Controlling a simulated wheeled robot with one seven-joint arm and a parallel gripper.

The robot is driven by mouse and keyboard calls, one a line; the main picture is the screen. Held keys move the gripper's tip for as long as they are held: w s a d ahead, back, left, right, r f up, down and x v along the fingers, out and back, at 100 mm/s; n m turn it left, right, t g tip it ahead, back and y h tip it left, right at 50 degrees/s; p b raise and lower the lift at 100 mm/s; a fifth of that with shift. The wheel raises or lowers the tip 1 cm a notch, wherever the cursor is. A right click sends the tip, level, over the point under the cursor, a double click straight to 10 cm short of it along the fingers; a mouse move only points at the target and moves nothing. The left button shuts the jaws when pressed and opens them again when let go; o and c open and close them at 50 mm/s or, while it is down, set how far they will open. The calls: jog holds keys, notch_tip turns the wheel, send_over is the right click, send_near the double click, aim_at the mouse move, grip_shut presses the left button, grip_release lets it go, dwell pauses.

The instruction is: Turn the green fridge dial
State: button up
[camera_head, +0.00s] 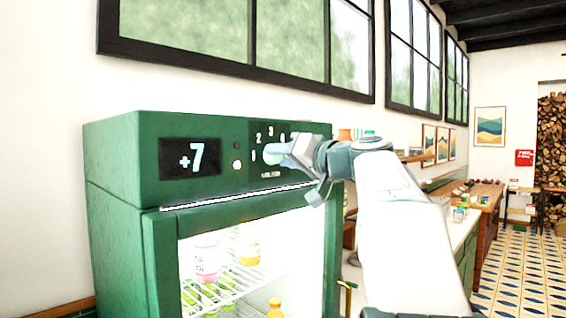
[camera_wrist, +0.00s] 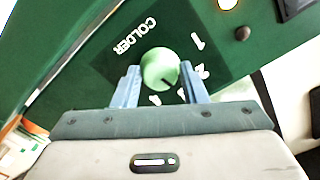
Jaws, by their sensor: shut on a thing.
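The green fridge (camera_head: 120,160) stands at the left in the head view, its display (camera_head: 190,158) reading +7. The pale green dial (camera_wrist: 160,68) shows in the wrist view on a dark panel marked with numbers and the word COLDER. A dark pointer line on the dial faces towards the lower right there, near the 2. My gripper (camera_wrist: 160,88) is shut on the dial, one finger on each side. In the head view the dial (camera_head: 272,154) is partly hidden behind my gripper (camera_head: 285,152).
The lit glass door below the panel shows bottles and jars (camera_head: 206,255) inside, with a door handle (camera_head: 346,297) at its right. A counter (camera_head: 462,230) with small items runs along the wall to the right. Tiled floor (camera_head: 520,262) is open at the far right.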

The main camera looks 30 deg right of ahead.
jog(key=m, duration=0.5)
jog(key=shift+a+r+m, duration=0.1)
jog(key=shift+m, duration=0.2)
jog(key=m+p, duration=0.1)
jog(key=m, duration=0.4)
jog(key=shift+p, duration=0.4)
jog(key=shift+m, duration=0.4)
jog(key=o, duration=1)
jog(key=shift+c, duration=0.2)
jog(key=b+v, duration=0.2)
jog(key=v, duration=1.2)
